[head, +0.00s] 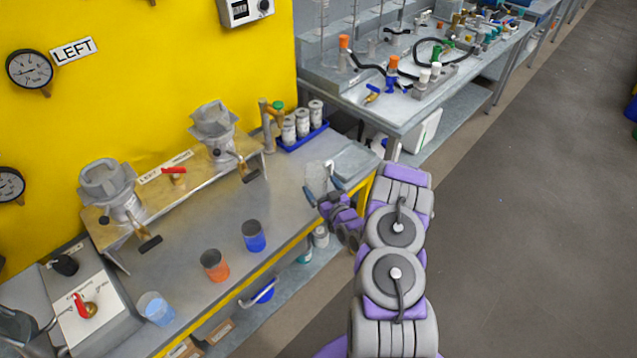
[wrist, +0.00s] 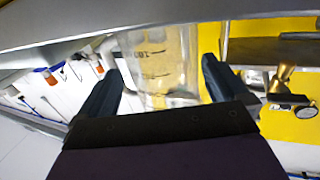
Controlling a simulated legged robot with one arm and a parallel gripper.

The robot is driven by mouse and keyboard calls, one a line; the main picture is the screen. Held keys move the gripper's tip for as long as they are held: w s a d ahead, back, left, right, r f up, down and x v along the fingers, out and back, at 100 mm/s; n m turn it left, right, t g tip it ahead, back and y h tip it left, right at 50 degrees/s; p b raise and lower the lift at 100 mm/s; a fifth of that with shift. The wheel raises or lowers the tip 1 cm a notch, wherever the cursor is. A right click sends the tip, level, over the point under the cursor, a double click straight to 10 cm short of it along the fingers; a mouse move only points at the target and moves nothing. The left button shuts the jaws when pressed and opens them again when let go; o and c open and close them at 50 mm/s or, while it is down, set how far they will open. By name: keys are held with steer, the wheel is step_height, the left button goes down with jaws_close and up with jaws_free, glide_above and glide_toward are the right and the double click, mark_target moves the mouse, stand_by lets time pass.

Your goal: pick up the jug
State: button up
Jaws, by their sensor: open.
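The jug is a clear, see-through vessel (head: 316,174) on the grey bench near its right front corner. In the wrist view the jug (wrist: 160,62) fills the middle, with dark graduation marks on its wall. My gripper (head: 323,189) is at the jug in the head view. In the wrist view my gripper (wrist: 156,88) is open, with one dark finger on each side of the jug. A gap shows between the right finger and the jug; contact on the left is unclear. My gripper hides part of the jug in the head view.
A blue tray (head: 300,139) with white bottles stands behind the jug. A blue cup (head: 254,236), an orange cup (head: 214,265) and a light blue cup (head: 156,309) stand along the bench to the left. A yellow strip (head: 262,275) runs along the front edge. Grey floor (head: 530,220) is clear at right.

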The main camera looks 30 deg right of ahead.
mark_target(311, 174)
steer(key=w, duration=0.1)
steer(key=w+b, duration=0.1)
steer(key=w, duration=0.1)
steer(key=shift+w+a, duration=0.2)
steer(key=shift+w, duration=0.05)
steer(key=shift+w+a, duration=0.25)
steer(key=shift+w, duration=0.1)
steer(key=shift+d, duration=0.3)
steer(key=c, duration=0.4)
steer(key=shift+a, duration=0.1)
steer(key=c, duration=0.4)
steer(key=shift+r, duration=0.1)
